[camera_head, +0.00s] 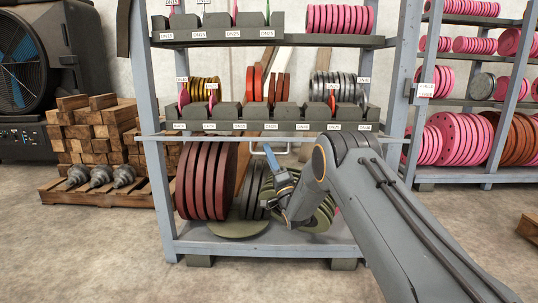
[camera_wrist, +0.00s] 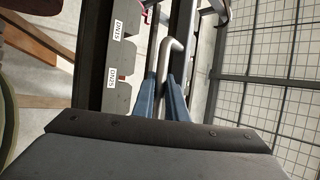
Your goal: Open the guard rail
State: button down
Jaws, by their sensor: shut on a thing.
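The guard rail (camera_head: 210,135) is a thin pale bar running level across the front of the grey rack, just under the middle shelf. A light U-shaped handle (camera_head: 257,151) hangs at the middle of the rail. My gripper (camera_head: 268,150) reaches up to this handle from below, in front of the lower bay. In the wrist view the handle (camera_wrist: 172,45) runs down between the two blue fingers of my gripper (camera_wrist: 163,80), which are shut on it. The fingers hide part of the handle.
Dark red discs (camera_head: 206,180) and olive discs (camera_head: 320,215) stand in the lower bay behind the rail. A flat green disc (camera_head: 238,228) lies on the bottom shelf. Labelled grey bins (camera_head: 230,112) line the middle shelf. The floor in front is clear.

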jog(key=c, duration=1.8)
grip_release()
jog(key=shift+a+r, duration=0.1)
jog(key=shift+a, duration=0.05)
jog(key=shift+o, duration=0.2)
jog(key=p+v, duration=0.1)
jog(key=v, duration=0.7)
